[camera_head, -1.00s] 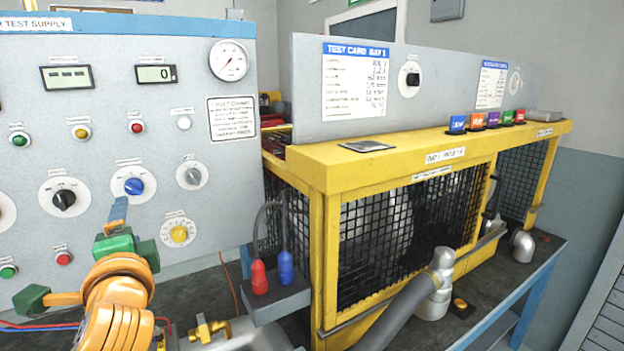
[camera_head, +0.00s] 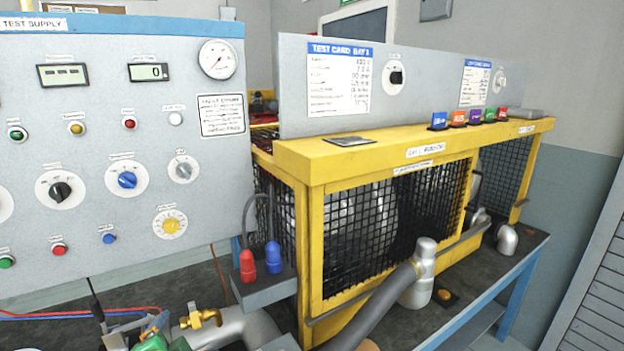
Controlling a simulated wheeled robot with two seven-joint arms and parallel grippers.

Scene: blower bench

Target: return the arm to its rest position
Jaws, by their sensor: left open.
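My left gripper (camera_head: 150,333) shows only in part at the bottom left edge of the head view, as green finger parts and a grey-blue tip. It is open, and I see nothing between its fingers. It is low in front of the test supply panel (camera_head: 95,250), below the blue knob (camera_head: 127,180) and apart from it. Most of the left arm is out of the picture. My right gripper is not in view.
Red and blue leads (camera_head: 60,313) and a brass valve (camera_head: 200,318) on a pipe lie close to the gripper. A grey holder (camera_head: 262,290) with red and blue plugs stands right of them. The yellow caged bay (camera_head: 390,160) fills the right side.

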